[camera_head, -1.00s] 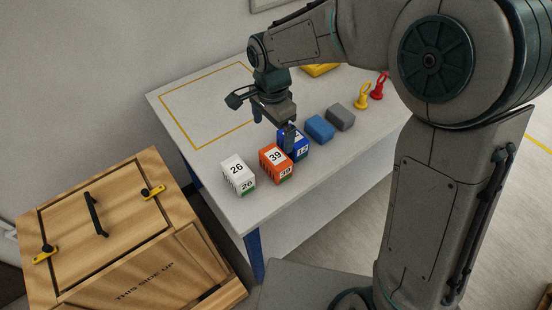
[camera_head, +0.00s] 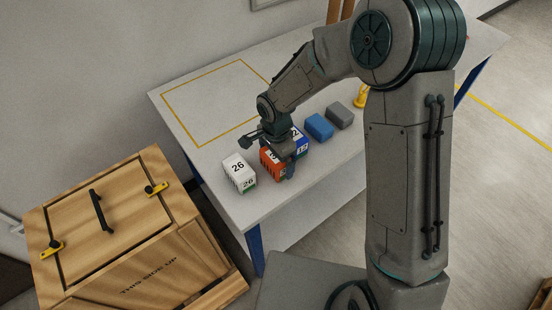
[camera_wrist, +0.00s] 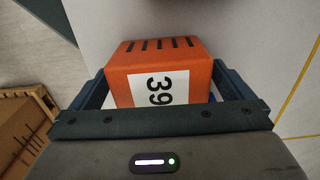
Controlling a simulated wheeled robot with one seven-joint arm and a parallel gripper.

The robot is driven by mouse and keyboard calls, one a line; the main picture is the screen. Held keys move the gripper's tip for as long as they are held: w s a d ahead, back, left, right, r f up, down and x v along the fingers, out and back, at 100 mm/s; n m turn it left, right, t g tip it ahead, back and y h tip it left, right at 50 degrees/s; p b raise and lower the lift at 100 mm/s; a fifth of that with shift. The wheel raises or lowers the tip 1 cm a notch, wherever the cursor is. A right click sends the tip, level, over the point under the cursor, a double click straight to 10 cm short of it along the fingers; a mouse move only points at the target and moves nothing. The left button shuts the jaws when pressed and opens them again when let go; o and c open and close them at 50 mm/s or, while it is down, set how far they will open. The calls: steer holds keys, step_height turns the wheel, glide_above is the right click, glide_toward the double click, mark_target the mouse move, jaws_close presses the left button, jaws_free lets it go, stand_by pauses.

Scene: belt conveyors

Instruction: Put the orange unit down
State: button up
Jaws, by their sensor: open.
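The orange unit (camera_head: 268,166), a box with a white label reading 39, stands on the table between a white box and a blue box. My gripper (camera_head: 276,160) is at the orange unit from above, partly hiding it in the head view. In the wrist view the orange unit (camera_wrist: 158,72) sits between the two open fingers of my gripper (camera_wrist: 160,90), one finger on each side. Whether the fingers touch it cannot be told.
The white box (camera_head: 239,171) numbered 26 is close on the left, the blue box (camera_head: 301,143) close on the right. A blue block (camera_head: 319,126) and a grey block (camera_head: 340,115) lie farther right. A yellow-outlined area (camera_head: 183,100) on the table is empty. A wooden crate (camera_head: 120,230) stands left.

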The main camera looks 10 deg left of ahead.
steer(key=shift+f, duration=0.45)
steer(key=c, duration=1.2)
steer(key=shift+c, duration=0.2)
steer(key=shift+r, duration=0.15)
